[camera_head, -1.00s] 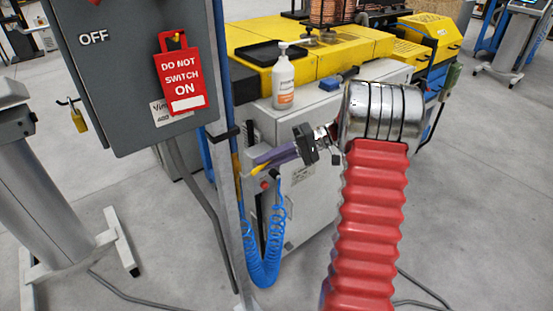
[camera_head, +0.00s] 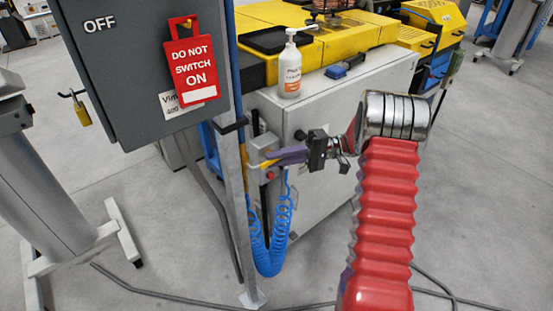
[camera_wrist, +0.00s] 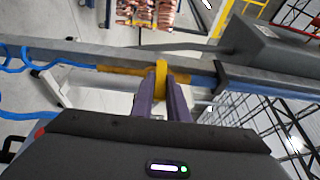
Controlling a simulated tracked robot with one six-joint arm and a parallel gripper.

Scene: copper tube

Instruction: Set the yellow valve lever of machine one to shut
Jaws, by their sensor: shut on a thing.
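The yellow valve lever (camera_wrist: 161,75) stands between the two purple fingers of my gripper (camera_wrist: 160,92) in the wrist view. The gripper is shut on it, with a finger at each side. In the head view my gripper (camera_head: 270,161) reaches left to the upright pipe beside the machine. Only a little yellow shows at its fingertips there, and the fingers cover most of the lever. The lever's exact angle to the pipe is hard to tell. The pipe (camera_wrist: 60,62) runs across the wrist view behind the lever.
A grey switch box (camera_head: 130,75) with a red tag (camera_head: 190,62) hangs left of the pipe. A blue coiled hose (camera_head: 268,255) hangs below my gripper. A white bottle (camera_head: 290,68) and a black tray (camera_head: 275,40) stand on the machine (camera_head: 350,95). Cables cross the floor.

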